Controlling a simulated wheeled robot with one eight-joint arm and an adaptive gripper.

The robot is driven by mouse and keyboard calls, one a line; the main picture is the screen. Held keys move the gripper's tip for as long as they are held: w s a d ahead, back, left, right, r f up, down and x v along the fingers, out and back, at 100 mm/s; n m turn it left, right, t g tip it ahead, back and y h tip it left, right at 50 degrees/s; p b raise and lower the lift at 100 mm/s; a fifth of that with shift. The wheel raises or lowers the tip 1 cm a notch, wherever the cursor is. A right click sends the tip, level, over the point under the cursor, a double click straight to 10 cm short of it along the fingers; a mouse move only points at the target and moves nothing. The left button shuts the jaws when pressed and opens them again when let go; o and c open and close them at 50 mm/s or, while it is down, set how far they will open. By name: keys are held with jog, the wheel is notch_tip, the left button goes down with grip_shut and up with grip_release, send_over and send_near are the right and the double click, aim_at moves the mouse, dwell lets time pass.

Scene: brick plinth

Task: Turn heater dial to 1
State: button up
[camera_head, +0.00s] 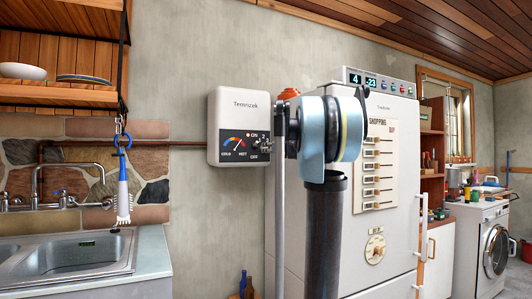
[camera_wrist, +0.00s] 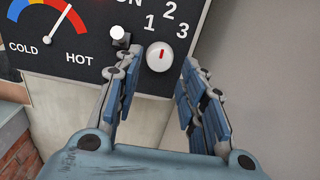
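The heater (camera_head: 239,108) is a white box on the wall in the head view, with a dark panel on its lower half. Its dial (camera_wrist: 160,57) is a small white knob with a red mark, below the numbers 1, 2 and 3 in the wrist view. The mark points upward toward the numbers; I cannot tell exactly which one. My gripper (camera_wrist: 160,62) is open, with one finger on each side of the dial and visible gaps between.
A small white button (camera_wrist: 118,34) sits left of the dial, close to my left finger. A white fridge (camera_head: 318,200) stands right of the heater, behind my arm. A sink (camera_head: 75,255) is at the left. Bare wall lies below the heater.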

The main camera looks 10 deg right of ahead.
jog(key=x, duration=0.3)
jog(key=shift+w+a, duration=0.15)
jog(key=shift+w, duration=0.2)
jog(key=c, duration=0.8)
